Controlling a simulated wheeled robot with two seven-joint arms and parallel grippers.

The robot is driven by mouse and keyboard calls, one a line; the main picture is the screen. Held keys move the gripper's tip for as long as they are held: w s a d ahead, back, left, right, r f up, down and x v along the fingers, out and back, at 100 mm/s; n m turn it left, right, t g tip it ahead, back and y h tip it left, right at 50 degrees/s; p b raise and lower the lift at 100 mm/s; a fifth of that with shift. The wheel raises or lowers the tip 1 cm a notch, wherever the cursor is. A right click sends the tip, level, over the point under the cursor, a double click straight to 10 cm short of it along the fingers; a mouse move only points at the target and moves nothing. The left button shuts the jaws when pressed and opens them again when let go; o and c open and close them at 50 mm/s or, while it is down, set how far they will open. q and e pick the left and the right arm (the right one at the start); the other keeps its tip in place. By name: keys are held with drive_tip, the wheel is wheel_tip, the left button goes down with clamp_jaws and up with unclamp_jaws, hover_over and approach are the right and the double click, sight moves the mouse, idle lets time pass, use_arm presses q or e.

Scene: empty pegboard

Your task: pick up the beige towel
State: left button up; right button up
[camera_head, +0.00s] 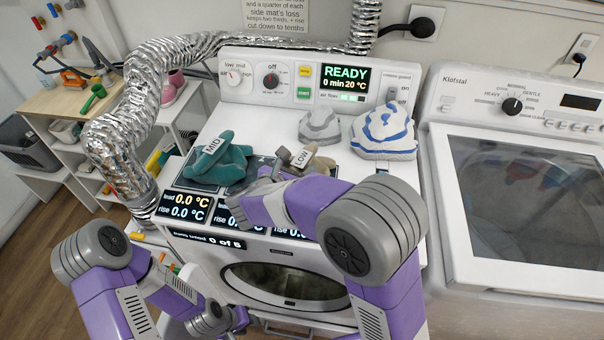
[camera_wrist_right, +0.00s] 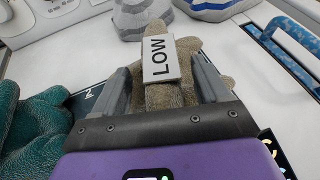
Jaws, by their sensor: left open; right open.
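The beige towel (camera_head: 322,163) lies bunched on top of the white dryer, with a white tag reading LOW. In the right wrist view the towel (camera_wrist_right: 157,96) stands between the two grey fingers of my right gripper (camera_wrist_right: 162,82). The fingers are open on either side of it, and the tag faces the camera. In the head view my right gripper (camera_head: 264,176) is partly hidden by its own purple arm, at the left side of the towel. I cannot tell whether the fingers touch the cloth. My left gripper (camera_head: 240,318) is open and low before the dryer's front, away from the towel.
A teal towel (camera_head: 217,162) tagged MID lies left of the beige one. A grey-white towel (camera_head: 320,126) and a blue-striped white towel (camera_head: 383,131) lie behind. Display panels (camera_head: 183,207) line the dryer's front edge. A washer (camera_head: 520,190) stands at right, a silver duct (camera_head: 118,150) at left.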

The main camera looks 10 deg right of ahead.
drive_tip(key=shift+a+r, duration=0.1)
drive_tip(key=c, duration=1.2)
